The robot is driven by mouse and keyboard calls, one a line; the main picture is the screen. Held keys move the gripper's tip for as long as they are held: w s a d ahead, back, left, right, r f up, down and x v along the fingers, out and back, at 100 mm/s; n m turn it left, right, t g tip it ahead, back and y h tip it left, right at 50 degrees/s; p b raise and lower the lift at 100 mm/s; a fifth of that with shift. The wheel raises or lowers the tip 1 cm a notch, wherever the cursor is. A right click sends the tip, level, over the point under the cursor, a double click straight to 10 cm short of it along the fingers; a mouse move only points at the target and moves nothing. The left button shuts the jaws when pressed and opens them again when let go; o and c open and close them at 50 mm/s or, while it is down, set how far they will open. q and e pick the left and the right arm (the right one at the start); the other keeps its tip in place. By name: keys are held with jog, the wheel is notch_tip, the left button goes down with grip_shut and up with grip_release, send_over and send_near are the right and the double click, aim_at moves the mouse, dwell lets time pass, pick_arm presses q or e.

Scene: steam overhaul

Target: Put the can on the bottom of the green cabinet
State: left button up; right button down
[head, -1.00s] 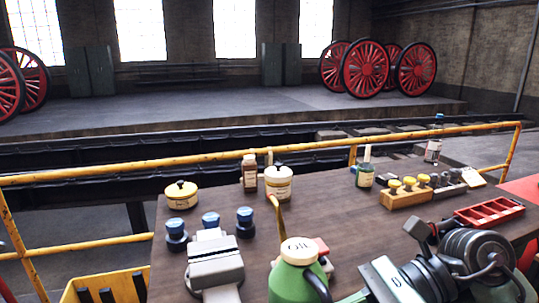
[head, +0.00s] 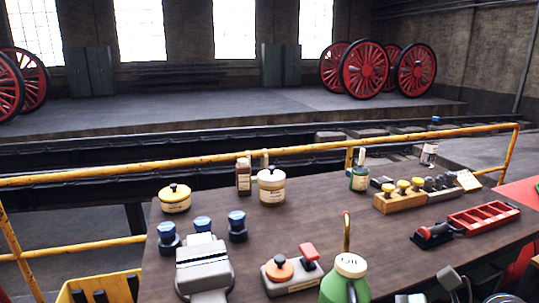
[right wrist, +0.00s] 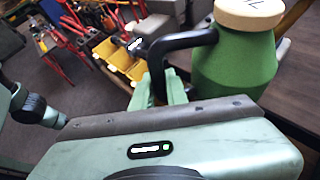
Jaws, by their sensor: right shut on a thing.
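The can is a green oil can (head: 345,285) with a cream cap and a thin brass spout, at the bottom edge of the head view. In the right wrist view the can (right wrist: 235,65) stands at the upper right with its black handle toward me. My right gripper (right wrist: 160,78) is shut on that handle. The can's base is hidden, so I cannot tell whether it is clear of the table. Dark greenish cabinets (head: 281,65) stand far off at the back wall; I cannot tell if one is the green cabinet. My left gripper is not in view.
The brown table (head: 390,240) holds a grey vise (head: 203,270), a block with an orange knob (head: 282,272), jars, bottles, a wooden holder (head: 400,203) and a red tray (head: 483,217). A yellow rail (head: 100,175) runs behind it. Red tools and yellow bins (right wrist: 120,62) show beyond the gripper.

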jog(key=d+f+m+t+h, duration=0.1)
jog(key=d+f+m+t, duration=0.2)
jog(key=d+f, duration=0.2)
jog(key=shift+d+f+t+h, duration=0.15)
jog(key=shift+d+t+h, duration=0.2)
jog(key=shift+d, duration=0.25)
jog(key=shift+a, duration=0.1)
